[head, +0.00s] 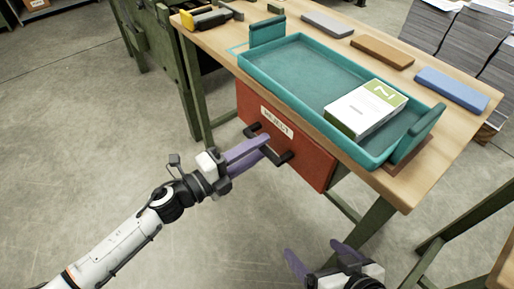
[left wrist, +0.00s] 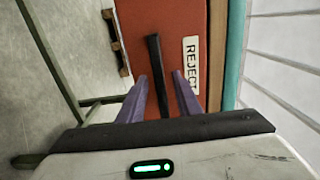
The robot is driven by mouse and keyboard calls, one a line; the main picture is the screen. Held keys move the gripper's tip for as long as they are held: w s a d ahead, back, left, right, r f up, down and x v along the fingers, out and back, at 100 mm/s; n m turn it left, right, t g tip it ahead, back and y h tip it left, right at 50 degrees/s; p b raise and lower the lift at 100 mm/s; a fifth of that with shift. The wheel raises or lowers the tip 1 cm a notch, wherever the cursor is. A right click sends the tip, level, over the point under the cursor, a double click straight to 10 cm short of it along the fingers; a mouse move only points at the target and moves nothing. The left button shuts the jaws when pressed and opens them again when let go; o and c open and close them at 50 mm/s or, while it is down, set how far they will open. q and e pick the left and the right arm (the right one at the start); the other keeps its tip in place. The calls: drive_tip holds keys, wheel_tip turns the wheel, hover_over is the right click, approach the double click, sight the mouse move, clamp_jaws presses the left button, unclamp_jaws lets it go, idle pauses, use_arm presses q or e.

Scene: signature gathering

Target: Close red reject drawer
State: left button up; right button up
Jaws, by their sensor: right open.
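The red reject drawer (head: 314,171) is under the front edge of the workbench, with a white REJECT label (head: 276,122) and a black bar handle (head: 284,157). Its front looks close to the bench edge; any remaining gap is hidden. My left gripper (head: 266,144) is at the handle, its purple fingers in front of the drawer. In the left wrist view the fingers are apart, with the black handle (left wrist: 155,65) between them and space on each side. My right gripper (head: 321,252) is open and empty, low in front of the bench.
A teal tray (head: 270,77) holding a white and green paper pack (head: 366,108) sits on the workbench (head: 468,112). Grey, brown and blue blocks lie along the far edge. Paper stacks (head: 438,25) stand behind. The floor at left is clear.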

use_arm(q)
drive_tip(key=p+v, duration=0.1)
drive_tip(key=v, duration=0.9)
drive_tip(key=shift+a, duration=0.15)
drive_tip(key=shift+s, duration=0.1)
